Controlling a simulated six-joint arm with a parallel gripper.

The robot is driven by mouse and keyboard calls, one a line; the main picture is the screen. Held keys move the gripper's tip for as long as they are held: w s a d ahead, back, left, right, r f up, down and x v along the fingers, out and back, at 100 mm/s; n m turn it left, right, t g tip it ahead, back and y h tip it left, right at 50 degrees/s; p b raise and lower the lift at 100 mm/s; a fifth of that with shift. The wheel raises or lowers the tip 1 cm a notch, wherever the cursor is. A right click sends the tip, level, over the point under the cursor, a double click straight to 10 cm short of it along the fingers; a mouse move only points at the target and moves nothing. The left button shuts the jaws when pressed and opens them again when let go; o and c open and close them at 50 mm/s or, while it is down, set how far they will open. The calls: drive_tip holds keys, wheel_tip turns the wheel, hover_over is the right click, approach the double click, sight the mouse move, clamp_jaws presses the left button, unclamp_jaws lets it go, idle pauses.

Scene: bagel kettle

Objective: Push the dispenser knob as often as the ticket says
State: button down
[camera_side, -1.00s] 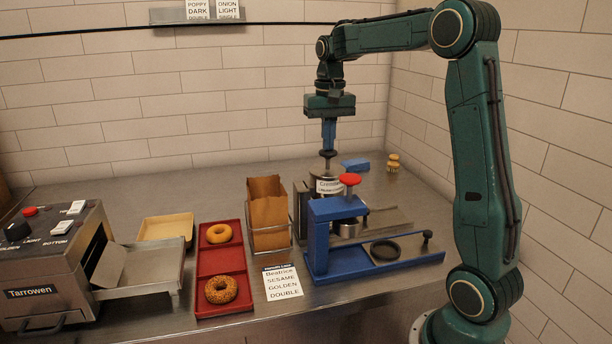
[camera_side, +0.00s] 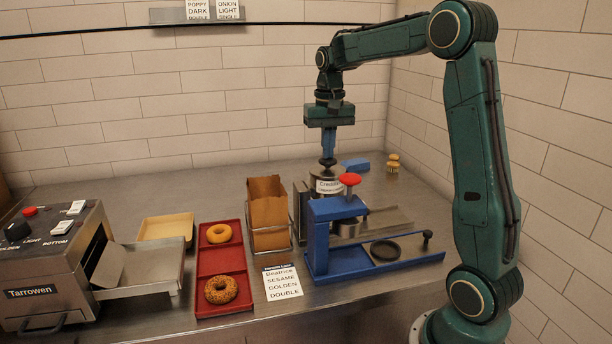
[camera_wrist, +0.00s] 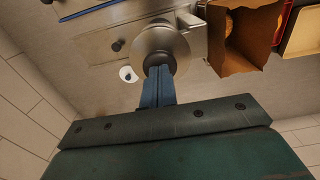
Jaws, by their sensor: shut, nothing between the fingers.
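The ticket (camera_side: 283,284) lies flat on the counter in the side view and reads Beatrice, SESAME, GOLDEN, DOUBLE. The dispenser (camera_side: 327,187) is a round metal pot with a white label, standing behind the blue press. Its dark knob (camera_side: 328,162) is on top, low and close to the lid. My gripper (camera_side: 328,156) points straight down with its blue fingers shut and empty, their tips on the knob. In the wrist view, the fingertips (camera_wrist: 160,70) meet the dark knob (camera_wrist: 160,60) over the round metal lid (camera_wrist: 180,45).
The blue press (camera_side: 325,240) with a red knob (camera_side: 349,179) stands in front of the dispenser. A paper bag (camera_side: 268,210) stands to its left. A red tray (camera_side: 222,262) holds two bagels. A toaster (camera_side: 55,265) is at far left, a yellow tray (camera_side: 165,227) behind.

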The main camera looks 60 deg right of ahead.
drive_tip(key=shift+r, duration=2.35)
wheel_tip(320, 180, up, 6)
idle(0.4)
